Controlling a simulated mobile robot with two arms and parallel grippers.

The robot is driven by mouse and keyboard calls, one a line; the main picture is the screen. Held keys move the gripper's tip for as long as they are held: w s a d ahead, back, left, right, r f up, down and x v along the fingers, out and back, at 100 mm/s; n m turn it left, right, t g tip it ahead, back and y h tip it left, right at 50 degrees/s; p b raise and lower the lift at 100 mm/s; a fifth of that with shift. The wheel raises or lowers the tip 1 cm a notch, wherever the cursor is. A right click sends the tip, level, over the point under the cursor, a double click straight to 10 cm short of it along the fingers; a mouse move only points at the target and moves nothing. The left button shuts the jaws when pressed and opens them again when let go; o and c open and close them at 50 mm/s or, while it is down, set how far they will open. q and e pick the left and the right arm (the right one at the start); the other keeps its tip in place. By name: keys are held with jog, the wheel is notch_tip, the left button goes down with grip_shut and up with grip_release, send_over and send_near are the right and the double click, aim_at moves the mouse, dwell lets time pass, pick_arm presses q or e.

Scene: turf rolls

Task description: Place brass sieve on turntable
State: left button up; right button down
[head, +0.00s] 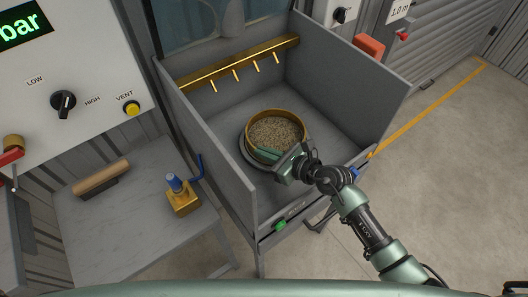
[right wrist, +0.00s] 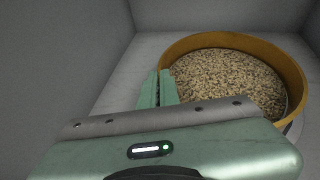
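The brass sieve (head: 252,119) is a round, yellow-brass ring full of tan grain. It sits in the grey open-fronted booth, over a round grey turntable (head: 244,150) whose edge shows at its lower left. I cannot tell if a small gap is left under it. My right gripper (head: 268,154) is at the sieve's near rim, its green fingers close together with the rim between them. In the right wrist view the fingers (right wrist: 158,89) meet the left end of the sieve's rim (right wrist: 235,40) and hide that part. My left gripper is not in view.
Grey booth walls (head: 217,155) rise on both sides of the sieve. A brass rail with pegs (head: 240,63) is on the back wall. A side table (head: 125,235) at left holds a brass block with a blue top (head: 182,196) and a wooden-handled tool (head: 101,177).

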jog(key=c, duration=1.7)
grip_release()
jog(key=shift+b+v, duration=0.6)
jog(key=shift+v, duration=5.45)
